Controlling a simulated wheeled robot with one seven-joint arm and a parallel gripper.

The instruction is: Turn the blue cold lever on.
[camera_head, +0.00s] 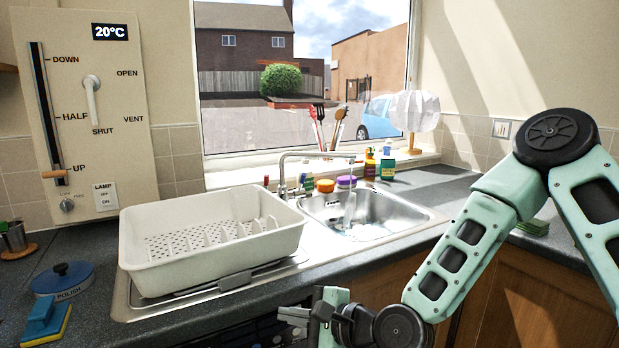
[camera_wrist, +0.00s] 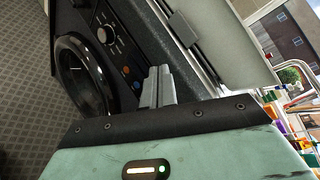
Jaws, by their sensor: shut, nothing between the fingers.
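The chrome tap (camera_head: 283,175) stands at the back left of the steel sink (camera_head: 420,218), its spout reaching right over the bowl. A pale streak like water hangs below the spout. Small coloured parts sit near the tap's base, too small to tell which is the blue cold lever or how it is set. My gripper (camera_head: 298,316) is low in front of the counter's front edge, well below and apart from the tap. In the wrist view, its fingers (camera_wrist: 158,88) are together and empty, in front of a dark appliance.
A white dish rack (camera_head: 150,255) stands left of the sink, between my gripper and the tap. Bottles (camera_head: 387,163) line the sill. The dark appliance (camera_wrist: 85,75) has a round door, a dial (camera_wrist: 110,37) and orange and blue dots. A wall panel (camera_head: 90,120) is at left.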

